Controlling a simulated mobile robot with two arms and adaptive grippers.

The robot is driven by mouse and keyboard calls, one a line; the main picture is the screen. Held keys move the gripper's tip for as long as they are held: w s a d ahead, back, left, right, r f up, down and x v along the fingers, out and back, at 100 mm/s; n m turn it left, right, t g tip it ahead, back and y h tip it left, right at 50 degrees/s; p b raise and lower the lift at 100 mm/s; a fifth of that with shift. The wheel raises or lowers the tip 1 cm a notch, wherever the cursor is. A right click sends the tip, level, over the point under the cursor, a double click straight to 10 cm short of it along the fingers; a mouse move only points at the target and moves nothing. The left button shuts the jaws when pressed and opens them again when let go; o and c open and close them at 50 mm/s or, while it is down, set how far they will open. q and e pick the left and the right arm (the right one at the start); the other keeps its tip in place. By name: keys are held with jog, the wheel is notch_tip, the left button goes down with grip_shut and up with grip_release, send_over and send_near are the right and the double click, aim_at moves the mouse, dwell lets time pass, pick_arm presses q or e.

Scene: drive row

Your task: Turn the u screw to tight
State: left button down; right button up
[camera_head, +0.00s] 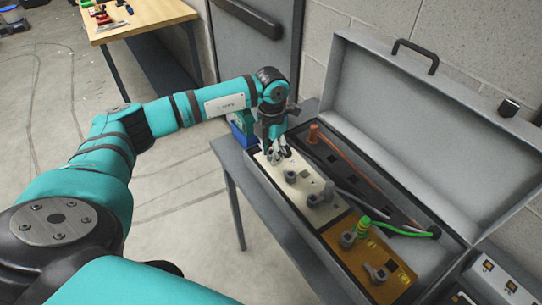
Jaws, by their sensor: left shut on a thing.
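My left gripper (277,155) reaches down onto the far left end of the cream panel (270,173) in the open grey box. Its fingers are closed at what appears to be the u screw, which they hide; its marking and angle cannot be read. Nearer along the cream panel stand a grey knob (291,176) and another grey knob (315,200), apart from the gripper. My right gripper is not in view.
The grey box's raised lid (420,130) stands behind the panel. An ochre panel (350,265) is at the near end. A wooden table (150,12) stands far left; floor between is clear.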

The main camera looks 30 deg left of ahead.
pick_arm(q)
jog(key=m+b, duration=0.3)
jog(key=m, duration=0.2)
jog(key=shift+d+f+m+b, duration=0.1)
jog(key=shift+f+m+b, duration=0.05)
jog(key=shift+m+b, duration=1.4)
jog(key=shift+m, duration=0.85)
jog(key=c, duration=1)
grip_release()
jog(key=shift+s+r, duration=0.1)
jog(key=shift+r, duration=0.1)
